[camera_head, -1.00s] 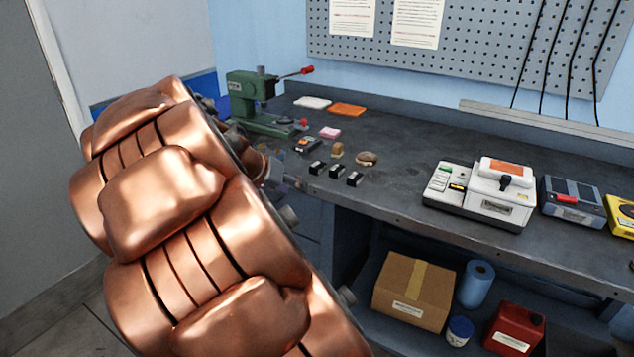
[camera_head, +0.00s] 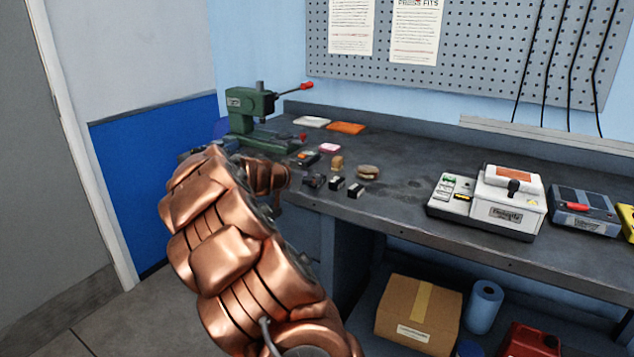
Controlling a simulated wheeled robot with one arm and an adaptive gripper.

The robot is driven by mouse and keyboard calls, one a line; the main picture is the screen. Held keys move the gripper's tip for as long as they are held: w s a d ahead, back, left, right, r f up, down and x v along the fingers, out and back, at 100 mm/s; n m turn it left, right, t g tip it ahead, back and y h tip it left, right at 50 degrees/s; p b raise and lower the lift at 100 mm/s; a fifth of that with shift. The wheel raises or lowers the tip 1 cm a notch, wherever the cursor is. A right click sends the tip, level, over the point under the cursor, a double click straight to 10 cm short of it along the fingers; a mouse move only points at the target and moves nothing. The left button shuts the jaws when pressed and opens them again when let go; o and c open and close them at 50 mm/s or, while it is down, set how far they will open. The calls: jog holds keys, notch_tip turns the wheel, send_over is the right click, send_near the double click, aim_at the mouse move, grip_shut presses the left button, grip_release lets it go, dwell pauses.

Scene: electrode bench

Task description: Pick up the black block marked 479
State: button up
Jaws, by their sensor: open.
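Three small black blocks with pale labels stand in a short row near the bench's front edge: a left one (camera_head: 314,180), a middle one (camera_head: 336,184) and a right one (camera_head: 355,190). The labels are too small to read, so I cannot tell which is marked 479. My gripper (camera_head: 277,196) is at the end of my copper arm, just left of the row and apart from the blocks. It is largely hidden by my wrist, and its fingers are hard to make out. It is open, and I see nothing held.
A green press (camera_head: 250,118) stands behind the arm. A tan piece (camera_head: 337,163), a round brown item (camera_head: 368,172), a small dark device (camera_head: 304,158) and a pink pad (camera_head: 329,147) lie behind the blocks. A white machine (camera_head: 505,200) stands right. Bench between is clear.

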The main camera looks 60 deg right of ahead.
jog(key=x, duration=0.3)
jog(key=shift+s+d+r+p, duration=0.15)
jog(key=shift+d+p, duration=0.05)
jog(key=shift+p, duration=0.15)
jog(key=shift+x, duration=0.8)
jog(key=shift+c, duration=0.4)
grip_shut()
